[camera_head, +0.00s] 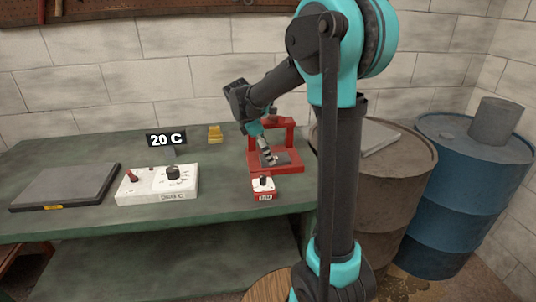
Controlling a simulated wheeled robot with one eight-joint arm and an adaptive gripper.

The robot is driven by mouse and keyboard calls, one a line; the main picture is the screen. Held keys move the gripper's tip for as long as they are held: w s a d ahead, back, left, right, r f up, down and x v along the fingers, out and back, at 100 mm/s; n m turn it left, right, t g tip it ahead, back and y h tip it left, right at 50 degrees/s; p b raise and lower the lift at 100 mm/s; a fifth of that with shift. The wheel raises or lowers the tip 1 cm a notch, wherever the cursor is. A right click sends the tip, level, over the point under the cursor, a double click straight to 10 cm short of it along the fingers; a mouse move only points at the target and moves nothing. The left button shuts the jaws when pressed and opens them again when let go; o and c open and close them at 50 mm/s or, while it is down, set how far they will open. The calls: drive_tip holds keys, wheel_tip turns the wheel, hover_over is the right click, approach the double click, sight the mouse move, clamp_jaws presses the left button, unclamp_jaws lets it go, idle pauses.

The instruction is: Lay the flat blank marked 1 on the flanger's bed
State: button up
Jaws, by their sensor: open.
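The flanger seems to be the red frame (293,135) at the right end of the green bench. A flat dark grey piece (283,159) lies on its red bed (285,170). It may be the blank, but I cannot read a mark 1 on it. My gripper (267,157) is open, pointing down inside the red frame, with its fingertips just over or touching the grey piece; I cannot tell which. My gripper and wrist hide part of the piece and frame.
Brown (385,180) and blue (450,195) drums stand right.

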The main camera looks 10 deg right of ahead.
drive_tip(key=v, duration=1.2)
drive_tip(key=shift+r, duration=0.5)
drive_tip(key=shift+s, duration=0.15)
